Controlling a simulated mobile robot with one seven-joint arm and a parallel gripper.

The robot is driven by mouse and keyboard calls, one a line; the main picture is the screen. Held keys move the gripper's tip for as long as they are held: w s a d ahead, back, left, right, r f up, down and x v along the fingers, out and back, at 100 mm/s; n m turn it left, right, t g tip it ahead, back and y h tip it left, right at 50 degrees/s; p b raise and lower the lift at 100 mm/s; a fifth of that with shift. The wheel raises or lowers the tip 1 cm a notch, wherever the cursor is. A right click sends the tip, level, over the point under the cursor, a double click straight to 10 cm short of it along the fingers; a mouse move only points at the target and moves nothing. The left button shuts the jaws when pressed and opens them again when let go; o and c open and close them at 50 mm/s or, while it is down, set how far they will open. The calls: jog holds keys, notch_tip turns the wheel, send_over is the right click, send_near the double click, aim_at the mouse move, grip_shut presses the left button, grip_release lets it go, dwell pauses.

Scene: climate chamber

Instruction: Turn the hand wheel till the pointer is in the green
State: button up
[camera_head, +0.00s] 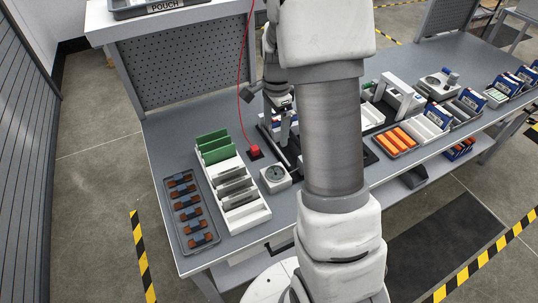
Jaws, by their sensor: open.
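A small white box with a round dial face (275,178) sits on the bench, right of the white slotted rack. The dial's pointer and any green zone are too small to read. I cannot clearly make out a hand wheel; my arm hides part of the bench. My gripper (281,128) appears to point down behind my upright arm, above a dark fixture on the bench, back from the dial box. It looks open and empty, though its fingers are small and partly hidden.
A red block (255,152) with a red cable stands near the dial box. Left are a white rack (250,217) with green boards and a grey tray (187,245) of dark parts. Right are orange parts (396,141) and several bins. A pegboard (188,62) stands behind.

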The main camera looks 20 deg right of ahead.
jog(key=s+a+r+n+t, duration=0.2)
jog(key=s+a+r+n, duration=0.35)
jog(key=r, duration=0.35)
jog(key=s+a+r+n+t, duration=0.2)
jog(key=s+a+r+n, duration=0.2)
jog(key=s+r+n, duration=0.3)
jog(key=s+a+r+n+t, duration=0.1)
jog(key=s+a+r+n, duration=0.2)
jog(key=s+n, duration=0.2)
jog(key=shift+s+t, duration=0.3)
jog(key=shift+s, duration=1.4)
jog(key=shift+a, duration=0.1)
